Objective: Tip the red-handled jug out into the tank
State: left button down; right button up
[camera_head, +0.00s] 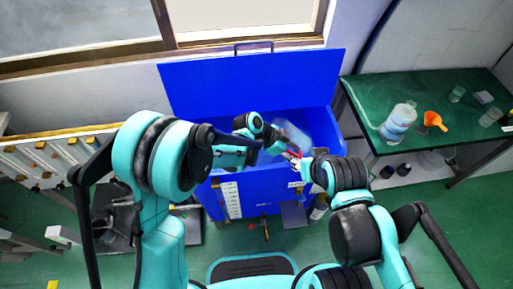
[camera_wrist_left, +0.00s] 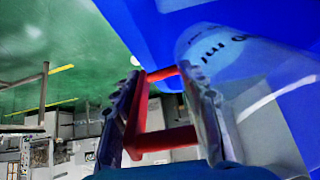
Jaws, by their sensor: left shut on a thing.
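The blue tank (camera_head: 265,184) stands ahead with its lid raised. The clear jug (camera_head: 294,134) is over the tank's opening and looks tilted; whether liquid is in it or leaving it is unclear. Its red handle (camera_head: 293,154) shows near the tank's front edge. In the left wrist view the red handle (camera_wrist_left: 165,139) is between the fingers of my left gripper (camera_wrist_left: 160,82), which is shut on it. The clear jug body (camera_wrist_left: 240,65), with printed marks, is to the right there. My right arm reaches the tank's front right; its fingers cannot be made out.
A green table (camera_head: 385,98) on the right holds a large clear bottle (camera_head: 397,123), an orange funnel (camera_head: 433,120) and several small containers. The raised blue lid (camera_head: 250,80) stands behind the opening, below the window. A white radiator-like rack (camera_head: 50,155) is on the left.

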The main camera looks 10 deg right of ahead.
pick_arm(q)
jog(key=shift+w+f+h+b, duration=0.1)
jog(key=shift+h+b, duration=0.45)
jog(key=shift+h, duration=0.25)
jog(key=shift+d, duration=0.2)
jog(key=shift+h+b, duration=0.3)
jog(key=shift+b, duration=0.05)
jog(key=shift+h, duration=0.4)
